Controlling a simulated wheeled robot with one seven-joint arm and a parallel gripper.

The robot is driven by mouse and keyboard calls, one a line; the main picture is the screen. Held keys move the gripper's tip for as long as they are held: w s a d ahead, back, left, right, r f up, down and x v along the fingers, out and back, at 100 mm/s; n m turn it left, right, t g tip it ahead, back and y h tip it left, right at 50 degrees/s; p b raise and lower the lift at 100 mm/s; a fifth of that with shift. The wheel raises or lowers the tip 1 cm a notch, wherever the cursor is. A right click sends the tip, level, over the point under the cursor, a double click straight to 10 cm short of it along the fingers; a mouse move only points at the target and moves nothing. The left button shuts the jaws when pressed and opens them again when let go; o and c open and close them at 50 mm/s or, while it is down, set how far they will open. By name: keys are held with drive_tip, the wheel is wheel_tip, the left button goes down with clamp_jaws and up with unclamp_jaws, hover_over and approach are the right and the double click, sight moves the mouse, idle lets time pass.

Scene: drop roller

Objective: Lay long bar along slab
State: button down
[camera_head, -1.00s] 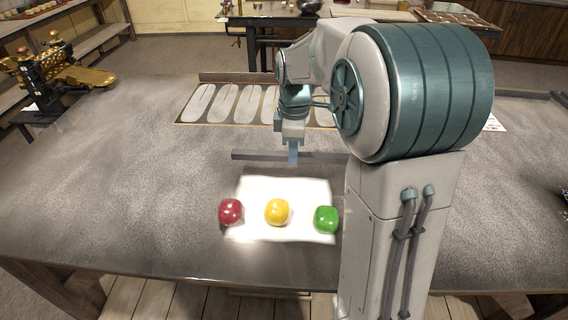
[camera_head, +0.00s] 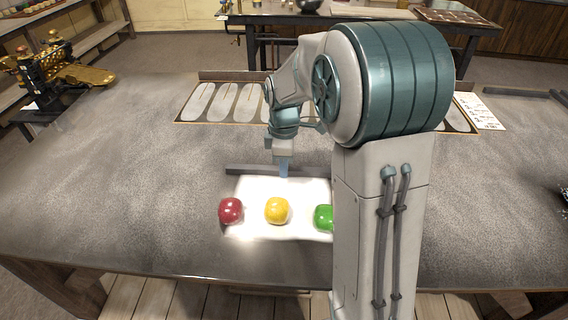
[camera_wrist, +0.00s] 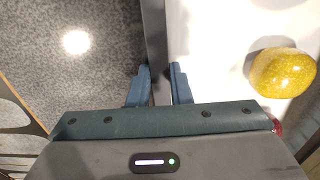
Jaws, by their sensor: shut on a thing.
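The long bar (camera_head: 248,169) is dark grey and straight. It runs left to right along the far edge of the white slab (camera_head: 255,190), roughly parallel to it. My gripper (camera_head: 284,174) is shut on the bar, pointing down. In the wrist view the bar (camera_wrist: 155,35) passes between the two blue fingers (camera_wrist: 160,78), with the white slab (camera_wrist: 205,45) directly beside it on the right. I cannot tell whether the bar touches the table or the slab. My arm hides the right end of both bar and slab.
A red lump (camera_head: 231,210), a yellow lump (camera_head: 277,211) and a green lump (camera_head: 324,217) sit on the slab; my arm partly covers the green one. A panel with pale oval slots (camera_head: 203,102) lies behind.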

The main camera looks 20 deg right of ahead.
drive_tip(key=c, duration=1.3)
unclamp_jaws()
wheel_tip(320, 180, up, 11)
drive_tip(key=s+f+m+t, duration=0.1)
drive_tip(key=s+m, duration=0.3)
drive_tip(key=s, duration=0.2)
drive_tip(key=s+f+m+t, duration=0.1)
drive_tip(key=s+f+m, duration=0.1)
drive_tip(key=s+m, duration=0.3)
drive_tip(key=s+f+m, duration=0.1)
drive_tip(key=s+m, duration=0.4)
drive_tip(key=s, duration=0.4)
drive_tip(key=shift+s+f+t, duration=0.2)
drive_tip(key=shift+f+t, duration=0.05)
drive_tip(key=shift+t, duration=0.15)
drive_tip(key=shift+s+f+m, duration=0.2)
drive_tip(key=shift+m, duration=0.1)
